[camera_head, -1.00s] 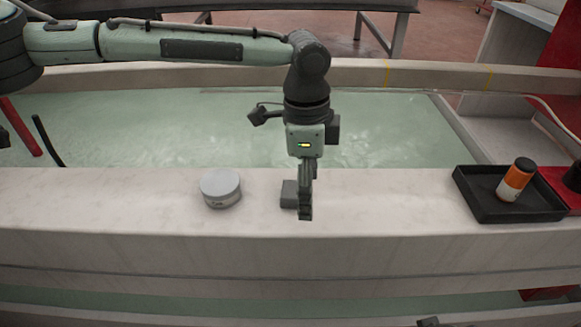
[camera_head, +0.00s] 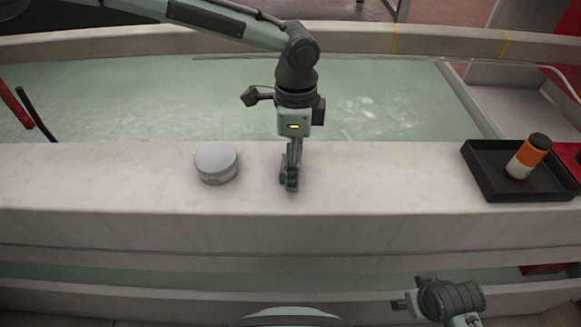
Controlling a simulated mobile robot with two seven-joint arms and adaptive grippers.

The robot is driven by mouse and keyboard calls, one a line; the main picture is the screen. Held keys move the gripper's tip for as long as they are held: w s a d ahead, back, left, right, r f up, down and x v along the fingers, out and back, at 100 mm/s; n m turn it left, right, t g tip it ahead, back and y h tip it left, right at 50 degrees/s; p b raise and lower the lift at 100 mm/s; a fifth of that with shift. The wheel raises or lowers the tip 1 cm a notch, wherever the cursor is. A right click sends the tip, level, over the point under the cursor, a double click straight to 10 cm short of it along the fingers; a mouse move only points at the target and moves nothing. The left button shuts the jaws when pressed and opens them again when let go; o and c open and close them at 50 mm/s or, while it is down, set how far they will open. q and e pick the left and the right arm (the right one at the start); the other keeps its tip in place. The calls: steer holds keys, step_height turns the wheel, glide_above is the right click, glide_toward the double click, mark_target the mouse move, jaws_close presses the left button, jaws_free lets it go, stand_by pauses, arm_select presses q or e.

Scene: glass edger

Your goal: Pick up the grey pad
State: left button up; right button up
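My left gripper (camera_head: 290,182) points straight down at the pale stone ledge (camera_head: 400,185), in the middle of the head view. Its fingers are seen nearly edge-on, so the gap between them does not show. The grey pad cannot be made out apart from the gripper; the fingers stand where it lay and cover it. Whether they are shut on it cannot be told. Part of my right arm (camera_head: 450,298) shows low at the right, below the ledge; its fingertips cannot be made out.
A round light-grey tin (camera_head: 216,162) stands on the ledge left of my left gripper. A black tray (camera_head: 483,187) with an orange and white bottle (camera_head: 528,157) lying tilted in it is at the right. Greenish water (camera_head: 150,105) lies behind the ledge. The ledge between gripper and tray is clear.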

arm_select(q)
steer(key=shift+c, duration=0.4)
steer(key=c, duration=0.8)
steer(key=shift+c, duration=0.2)
